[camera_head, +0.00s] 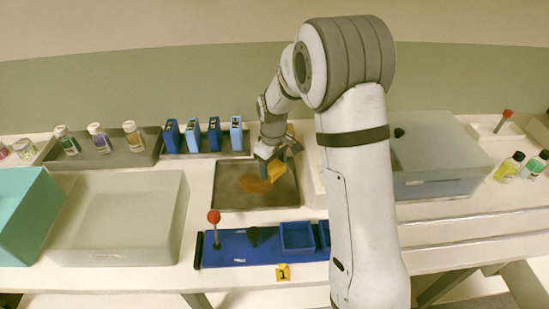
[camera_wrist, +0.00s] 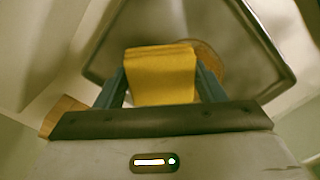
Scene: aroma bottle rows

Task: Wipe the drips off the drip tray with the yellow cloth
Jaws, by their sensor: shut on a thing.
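The drip tray (camera_head: 233,192) is a shallow dark metal tray near the middle of the bench, and it also shows behind the gripper in the wrist view (camera_wrist: 240,80). An orange-brown drip patch (camera_head: 252,184) lies on its floor; part of it shows beside the cloth in the wrist view (camera_wrist: 207,62). My gripper (camera_head: 268,160) is over the right part of the tray, shut on the folded yellow cloth (camera_wrist: 160,75). The cloth also shows in the head view (camera_head: 276,171), at the edge of the drip patch. I cannot tell whether it touches the tray.
Blue boxes (camera_head: 193,135) and a rack of bottles (camera_head: 100,150) stand behind and left. A blue station with a red-knobbed stick (camera_head: 214,217) lies in front of the tray. A translucent bin (camera_head: 120,220) is at left, a grey lidded bin (camera_head: 435,155) at right.

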